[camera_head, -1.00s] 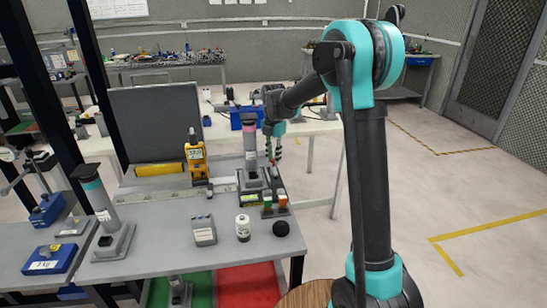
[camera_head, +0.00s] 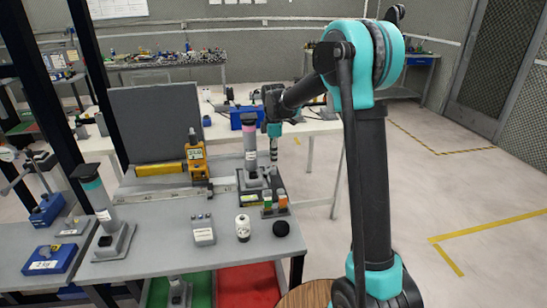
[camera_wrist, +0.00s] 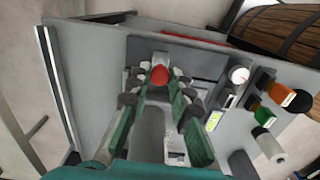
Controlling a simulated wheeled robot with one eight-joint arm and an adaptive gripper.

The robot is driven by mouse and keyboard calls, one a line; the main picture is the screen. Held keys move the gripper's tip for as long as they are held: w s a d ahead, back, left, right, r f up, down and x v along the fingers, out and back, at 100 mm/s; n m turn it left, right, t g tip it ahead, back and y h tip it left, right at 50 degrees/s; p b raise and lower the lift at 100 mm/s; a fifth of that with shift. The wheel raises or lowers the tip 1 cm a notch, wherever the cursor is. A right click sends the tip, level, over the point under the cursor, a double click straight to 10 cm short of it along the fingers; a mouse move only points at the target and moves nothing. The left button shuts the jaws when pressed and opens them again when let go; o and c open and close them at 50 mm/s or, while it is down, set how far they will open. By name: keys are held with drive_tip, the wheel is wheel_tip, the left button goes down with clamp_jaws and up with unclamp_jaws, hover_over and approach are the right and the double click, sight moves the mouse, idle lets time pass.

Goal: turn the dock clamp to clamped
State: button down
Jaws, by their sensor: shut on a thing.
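The dock clamp shows a red knob (camera_wrist: 160,75), in the wrist view between the tips of my gripper (camera_wrist: 162,82). The dark fingers with green pads are shut on this knob. The knob is hidden there by the fingers. The clamp's exact angle cannot be told.
A rack of small bottles (camera_head: 274,205), a white jar (camera_head: 243,228), a black round object (camera_head: 281,228) and a grey switch box (camera_head: 204,230) stand near the dock. Another cylinder (camera_head: 97,200) stands at the left.

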drive_tip(key=m, duration=0.5)
drive_tip(key=shift+m, duration=0.4)
idle(0.3)
drive_tip(key=c, duration=1.4)
unclamp_jaws()
drive_tip(key=shift+o, duration=0.2)
wheel_tip(320, 180, up, 12)
drive_tip(key=s+d+f+m+t, duration=0.1)
drive_tip(key=s+d+f+m, duration=0.3)
drive_tip(key=s, duration=0.6)
drive_tip(key=s+d+f+m+t, duration=0.1)
drive_tip(key=s+d+f+m, duration=0.4)
drive_tip(key=s+d+f, duration=0.4)
drive_tip(key=s+d+f+m+t, duration=0.2)
drive_tip(key=s+d+f+m, duration=0.3)
drive_tip(key=s, duration=0.7)
drive_tip(key=shift+s+d+f, duration=0.2)
drive_tip(key=shift+d+f, duration=0.45)
drive_tip(key=shift+d, duration=0.2)
